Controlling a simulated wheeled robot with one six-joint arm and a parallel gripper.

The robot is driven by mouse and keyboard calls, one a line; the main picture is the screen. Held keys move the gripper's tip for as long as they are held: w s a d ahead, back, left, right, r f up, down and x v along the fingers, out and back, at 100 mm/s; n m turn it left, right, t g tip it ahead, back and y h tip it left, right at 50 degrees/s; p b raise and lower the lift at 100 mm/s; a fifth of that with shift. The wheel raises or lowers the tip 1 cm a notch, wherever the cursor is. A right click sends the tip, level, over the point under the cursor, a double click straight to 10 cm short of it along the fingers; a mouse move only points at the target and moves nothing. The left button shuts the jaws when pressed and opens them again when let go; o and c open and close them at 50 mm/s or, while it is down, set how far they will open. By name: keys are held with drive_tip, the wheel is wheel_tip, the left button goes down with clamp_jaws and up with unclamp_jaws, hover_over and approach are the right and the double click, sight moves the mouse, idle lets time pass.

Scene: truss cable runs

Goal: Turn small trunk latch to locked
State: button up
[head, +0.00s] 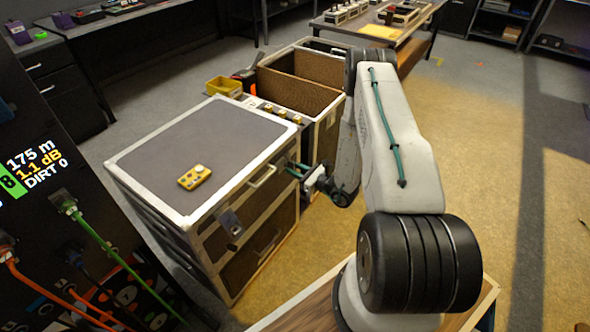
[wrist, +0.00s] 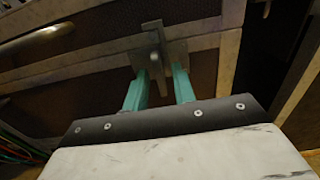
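The trunk (head: 205,143) with a grey lid and metal-edged dark sides stands left of my arm in the head view. A grey metal latch (wrist: 156,52) is on its front in the wrist view, with a narrow upright tab on a plate. My gripper (wrist: 160,70) has two teal fingers, apart, with the tips close to the latch, one on either side of its tab. I cannot tell whether they touch it. In the head view my gripper (head: 293,168) is at the trunk's right front edge and hides that latch. Another latch (head: 231,223) shows on the trunk's front left.
A yellow device (head: 195,177) lies on the trunk lid. A pale handle (head: 262,177) is on the front face. An open, brown-lined case (head: 303,78) stands behind. A panel (head: 40,180) with cables is at the left. The floor to the right is clear.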

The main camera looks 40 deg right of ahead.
drive_tip(key=v, duration=0.7)
drive_tip(key=shift+s, duration=0.35)
drive_tip(key=shift+d, duration=0.1)
idle(0.4)
drive_tip(key=s+a+r+n+g+y, duration=0.45)
drive_tip(key=a+r+n+g, duration=0.35)
drive_tip(key=r, duration=0.2)
drive_tip(key=s+a+r+n+g+y, duration=0.45)
drive_tip(key=a+r+n+g, duration=0.3)
drive_tip(key=r, duration=0.25)
drive_tip(key=s+a+r+n+h, duration=0.3)
drive_tip(key=s+r+n+h, duration=0.4)
drive_tip(key=r, duration=0.5)
drive_tip(key=s+a+r+n+h, duration=0.3)
drive_tip(key=s+r+n+h, duration=0.5)
drive_tip(key=s+r, duration=0.3)
drive_tip(key=shift+s+r+n, duration=0.15)
drive_tip(key=shift+r+n, duration=0.5)
drive_tip(key=shift+r, duration=0.6)
